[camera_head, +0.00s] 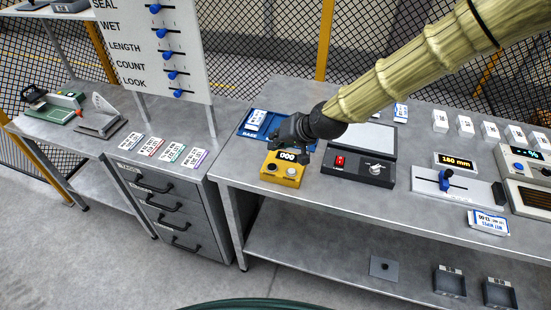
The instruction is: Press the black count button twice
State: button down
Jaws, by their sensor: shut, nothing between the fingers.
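The yellow counter box (284,172) sits on the grey workbench near its left front edge. Its small display (287,157) reads 000. A black button (271,165) is on the left of its top and a pale round button (291,171) on the right. My gripper (288,146) is shut and empty, just behind and above the counter box. It overlaps the box's far edge in the picture. Whether the fingertips touch the box cannot be told. The black button is in plain view, with no finger seen on it.
Right of the box is a dark unit (358,168) with a red switch and a knob. A blue tray (262,123) lies behind. Further right are a 180 mm display (455,162) and a slider plate (440,186). A label board (150,50) stands at left.

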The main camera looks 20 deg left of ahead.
aim_at(274, 164)
jog(key=shift+w+a+r, duration=0.25)
jog(key=shift+w+r, duration=0.05)
jog(key=shift+r, duration=0.25)
jog(key=shift+w+a+r, duration=0.2)
jog(key=shift+w+r, duration=0.05)
jog(key=shift+r, duration=0.3)
jog(key=shift+d, duration=0.1)
jog(key=shift+f, duration=0.2)
jog(key=shift+f+b, duration=2.45)
jog(key=shift+f, duration=1.8)
jog(key=shift+f, duration=0.15)
jog(key=shift+f, duration=0.3)
